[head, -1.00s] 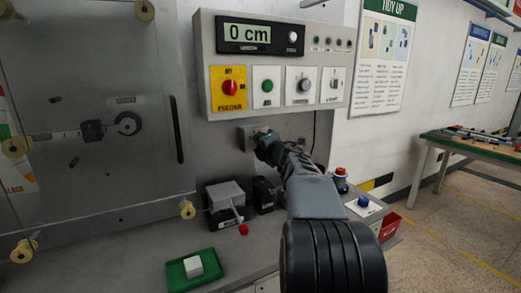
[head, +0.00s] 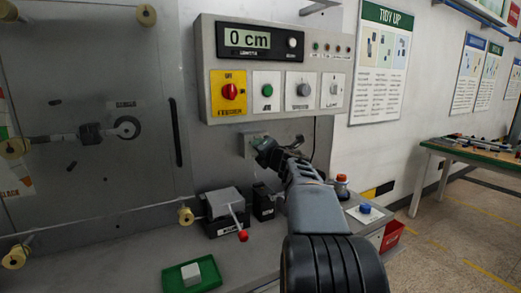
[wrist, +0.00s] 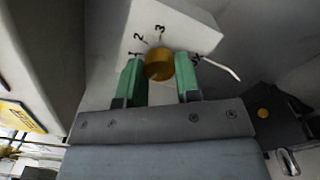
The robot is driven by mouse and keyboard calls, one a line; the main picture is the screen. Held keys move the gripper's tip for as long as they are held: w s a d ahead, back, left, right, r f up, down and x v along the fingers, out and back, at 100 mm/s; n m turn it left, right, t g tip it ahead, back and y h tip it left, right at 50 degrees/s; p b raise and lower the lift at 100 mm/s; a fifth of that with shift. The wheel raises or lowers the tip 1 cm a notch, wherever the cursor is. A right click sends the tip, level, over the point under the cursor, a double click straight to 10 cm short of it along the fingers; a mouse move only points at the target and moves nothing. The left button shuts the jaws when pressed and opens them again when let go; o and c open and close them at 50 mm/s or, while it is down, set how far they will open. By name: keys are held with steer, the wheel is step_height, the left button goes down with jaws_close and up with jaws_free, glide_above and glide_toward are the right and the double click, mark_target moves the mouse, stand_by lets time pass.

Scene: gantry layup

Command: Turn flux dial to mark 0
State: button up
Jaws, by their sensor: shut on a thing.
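The 0 mark and the knob's pointer cannot be made out. My gripper (wrist: 160,72) has its two green fingers on either side of the knob and is shut on it. In the head view my gripper (head: 266,152) is at the small grey box (head: 247,145) below the control panel, and it hides the knob there.
The control panel (head: 204,60), reading 0 cm, juts out above my gripper. Below stand a lever box with a red ball handle (head: 243,236), a green tray (head: 176,277) with a pale block (head: 190,273), and a blue button (head: 365,208) to the right.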

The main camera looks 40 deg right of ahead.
steer(key=o, duration=0.9)
steer(key=s, duration=0.4)
steer(key=s+a, duration=0.1)
steer(key=s, duration=0.4)
steer(key=s+a, duration=0.1)
steer(key=s, duration=0.3)
steer(key=shift+s, duration=0.35)
